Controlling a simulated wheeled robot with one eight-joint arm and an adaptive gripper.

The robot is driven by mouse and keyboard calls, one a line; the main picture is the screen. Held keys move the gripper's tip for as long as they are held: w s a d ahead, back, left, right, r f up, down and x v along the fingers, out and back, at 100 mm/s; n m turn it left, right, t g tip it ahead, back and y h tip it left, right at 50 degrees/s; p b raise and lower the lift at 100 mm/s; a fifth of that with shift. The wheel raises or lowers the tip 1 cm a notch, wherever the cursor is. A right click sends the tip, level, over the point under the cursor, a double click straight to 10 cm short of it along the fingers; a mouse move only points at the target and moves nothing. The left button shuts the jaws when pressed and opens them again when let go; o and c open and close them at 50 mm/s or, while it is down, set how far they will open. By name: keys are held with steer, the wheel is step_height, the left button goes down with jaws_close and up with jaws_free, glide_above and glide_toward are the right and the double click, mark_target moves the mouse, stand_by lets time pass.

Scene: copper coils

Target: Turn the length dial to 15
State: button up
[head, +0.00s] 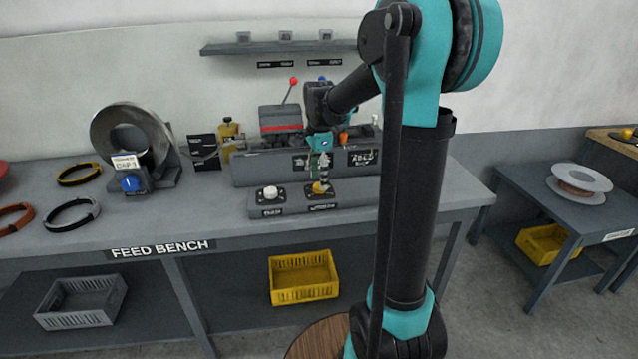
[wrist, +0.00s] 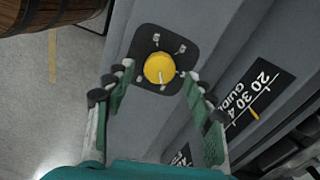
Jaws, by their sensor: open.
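A yellow dial (wrist: 159,68) with a light pointer line sits on a black plate (wrist: 143,42) with small marks around it. The pointer line points toward the bottom of the wrist view. In the head view the yellow dial (head: 320,187) is on the front ledge of the feed bench. My gripper (head: 319,168) is just above it. In the wrist view my gripper (wrist: 159,78) is open, with its green fingers on either side of the dial and a gap to it. The label under the dial is too small to read.
A white dial (head: 269,193) sits left on the same ledge. A blue knob (head: 130,183) is on a box further left. A red-tipped lever (head: 293,85) stands behind. A yellow crate (head: 303,291) is below the bench.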

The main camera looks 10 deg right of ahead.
steer(key=shift+f, duration=1.2)
steer(key=shift+c, duration=0.3)
steer(key=c, duration=1.1)
